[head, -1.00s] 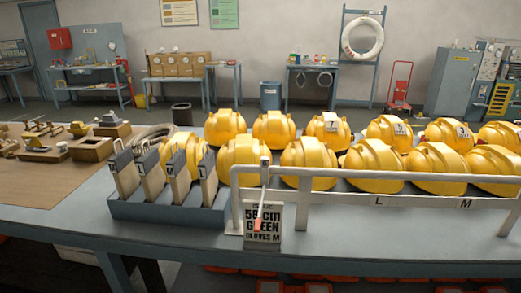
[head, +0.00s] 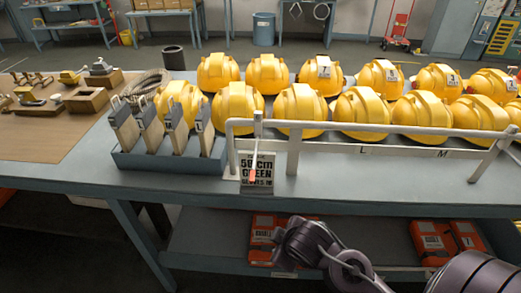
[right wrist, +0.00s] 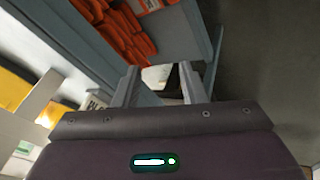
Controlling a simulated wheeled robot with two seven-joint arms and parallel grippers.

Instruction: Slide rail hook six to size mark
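A pale metal rail (head: 330,146) runs along the front of the table, with size marks L (head: 362,151) and M (head: 442,154) below it. A slim hook (head: 257,130) with a red-orange lower end hangs near the rail's left end, well left of both marks. Its number is not readable. A sign (head: 257,173) reading 58 cm, green, gloves M stands behind the hook's lower end. My right gripper's two fingers (right wrist: 160,85) show apart and empty in the right wrist view. In the head view my right arm is low, in front of the table. My left gripper is not in view.
Rows of yellow helmets (head: 365,112) stand behind the rail. A blue-grey rack (head: 170,162) of upright clipped boards is left of it. Orange boxes (head: 432,242) lie on the lower shelf. The table's front edge (head: 340,196) lies between my right arm and the rail.

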